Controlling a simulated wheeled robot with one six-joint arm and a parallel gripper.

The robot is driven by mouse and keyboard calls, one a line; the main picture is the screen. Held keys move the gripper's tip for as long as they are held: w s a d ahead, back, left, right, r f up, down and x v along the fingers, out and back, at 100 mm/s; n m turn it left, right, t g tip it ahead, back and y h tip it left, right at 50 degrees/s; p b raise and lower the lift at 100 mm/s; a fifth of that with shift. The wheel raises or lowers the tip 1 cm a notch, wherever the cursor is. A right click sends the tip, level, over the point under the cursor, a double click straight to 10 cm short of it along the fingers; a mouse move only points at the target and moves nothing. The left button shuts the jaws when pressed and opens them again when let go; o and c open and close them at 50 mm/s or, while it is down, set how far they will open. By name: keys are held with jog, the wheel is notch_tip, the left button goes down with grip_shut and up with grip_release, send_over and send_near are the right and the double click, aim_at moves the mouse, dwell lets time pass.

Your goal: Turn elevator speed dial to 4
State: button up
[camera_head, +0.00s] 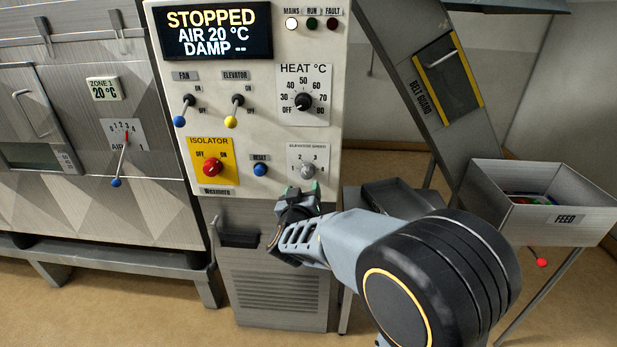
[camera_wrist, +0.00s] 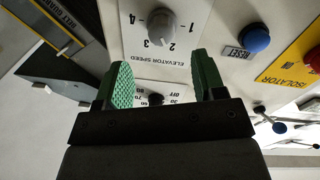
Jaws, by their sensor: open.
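The elevator speed dial (camera_head: 307,170) is a small grey knob on a white plate marked 1 to 4, low on the right of the control panel. It also shows upside down at the top of the wrist view (camera_wrist: 161,22).
The blue reset button (camera_head: 261,169) and red isolator switch (camera_head: 212,167) are left of the dial. The black heat dial (camera_head: 304,101) is above it. The display (camera_head: 212,32) reads STOPPED. A feed bin (camera_head: 565,215) and sloping belt guard (camera_head: 440,80) stand to the right.

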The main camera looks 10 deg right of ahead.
aim_at(307, 177)
jog(key=x, duration=0.7)
jog(key=shift+w, duration=0.35)
jog(key=c, duration=0.9)
jog(key=shift+d, duration=0.3)
jog(key=shift+c, duration=0.2)
jog(key=shift+a, duration=0.3)
jog(key=shift+m, duration=0.3)
